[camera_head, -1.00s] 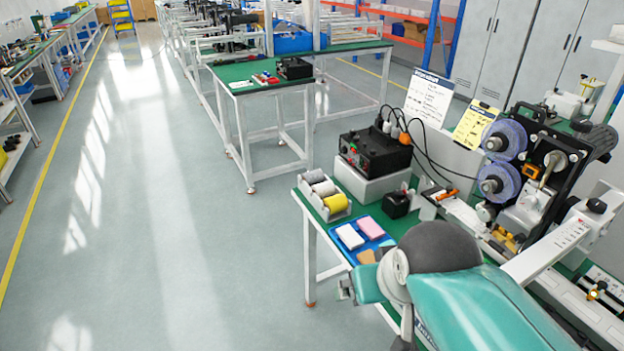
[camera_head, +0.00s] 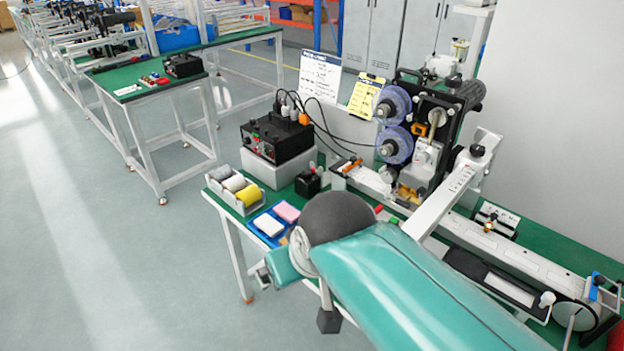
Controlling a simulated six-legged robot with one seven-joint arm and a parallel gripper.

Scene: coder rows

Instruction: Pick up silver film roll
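A small grey rack (camera_head: 226,199) at the left front corner of the green-topped bench holds film rolls side by side. A grey roll (camera_head: 222,171) lies at the back, a pale silvery-white roll (camera_head: 236,183) in the middle and a yellow roll (camera_head: 248,195) at the front. I cannot tell for sure which of the two pale rolls is the silver one. My teal arm reaches in from the lower right, its bent joint in front of the bench edge. Only a small metallic part of my gripper (camera_head: 263,276) seems to show, below and apart from the rack. Its fingers are not clear.
A blue tray (camera_head: 253,228) with a white and a pink block lies just in front of the rack. A black power unit (camera_head: 276,137) on a grey box stands behind it, with cables. A spool machine (camera_head: 425,130) is to the right. Floor left of the bench is clear.

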